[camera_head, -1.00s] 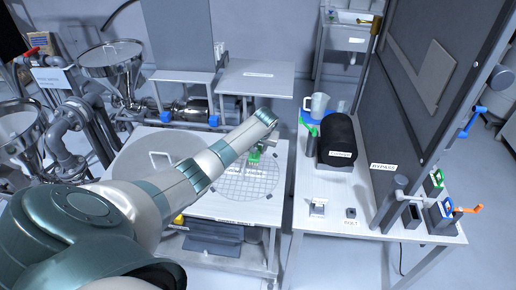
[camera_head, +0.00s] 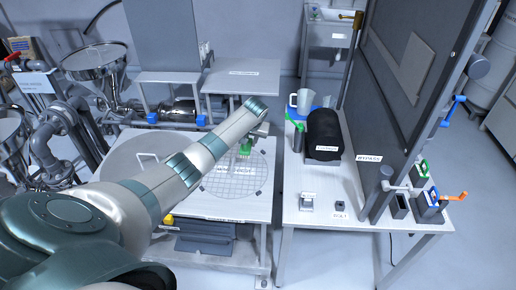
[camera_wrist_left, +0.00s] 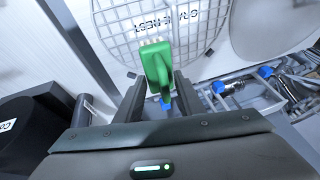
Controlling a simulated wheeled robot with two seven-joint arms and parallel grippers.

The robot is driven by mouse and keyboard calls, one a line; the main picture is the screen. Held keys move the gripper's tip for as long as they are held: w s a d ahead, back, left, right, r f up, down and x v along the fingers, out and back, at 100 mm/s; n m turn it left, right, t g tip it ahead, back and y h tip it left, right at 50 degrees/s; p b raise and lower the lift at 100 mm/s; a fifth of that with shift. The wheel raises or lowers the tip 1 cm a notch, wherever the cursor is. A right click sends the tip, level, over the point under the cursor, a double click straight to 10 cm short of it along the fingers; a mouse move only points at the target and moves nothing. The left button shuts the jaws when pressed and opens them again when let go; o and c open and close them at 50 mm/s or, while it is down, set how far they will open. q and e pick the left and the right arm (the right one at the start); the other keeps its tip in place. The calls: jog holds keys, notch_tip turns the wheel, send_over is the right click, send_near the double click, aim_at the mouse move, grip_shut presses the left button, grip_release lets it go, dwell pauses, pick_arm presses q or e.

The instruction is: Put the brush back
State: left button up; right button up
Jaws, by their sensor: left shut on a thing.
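A green brush (camera_wrist_left: 157,65) with pale bristles is held in my left gripper (camera_wrist_left: 150,100); the jaws are shut on it. In the head view the brush (camera_head: 245,151) shows as a small green shape below my left wrist. My left gripper (camera_head: 257,131) is over the far edge of a round wire mesh (camera_head: 215,184). The mesh also shows in the wrist view (camera_wrist_left: 120,30), with the brush in front of it. I cannot tell if the bristles touch the mesh. My right gripper is out of view.
A side table (camera_head: 292,238) on the right holds a black cylinder (camera_head: 325,128), a pale jug (camera_head: 305,100) over something blue, and a green upright piece (camera_head: 298,138). A tall dark panel (camera_head: 405,90) borders it. A round lid (camera_head: 125,160) lies left of the mesh.

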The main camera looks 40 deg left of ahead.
pick_arm(q)
jog(key=w+d+r+m+b, duration=0.1)
jog(key=w+d+r+b, duration=0.15)
jog(key=d+r, duration=0.4)
jog(key=w+d+r+m+t+b, duration=0.1)
jog(key=d+r+b, duration=0.2)
jog(key=d, duration=0.7)
jog(key=w+d+r+m+b, duration=0.1)
jog(key=w+d+r+b, duration=0.1)
jog(key=d+r, duration=0.45)
jog(key=s+d+f+m+h+b, duration=0.1)
jog(key=s+d+b, duration=0.1)
jog(key=s+d, duration=0.3)
jog(key=s+d+f+b, duration=0.2)
jog(key=s+d+b, duration=0.1)
jog(key=s+d, duration=0.3)
jog(key=s+f+m+b, duration=0.1)
jog(key=s+f+b, duration=0.1)
jog(key=s, duration=0.9)
jog(key=shift+s+a+f+h+b, duration=0.2)
jog(key=shift+s+f+h+b, duration=0.15)
jog(key=shift+f, duration=0.3)
jog(key=shift+a, duration=0.1)
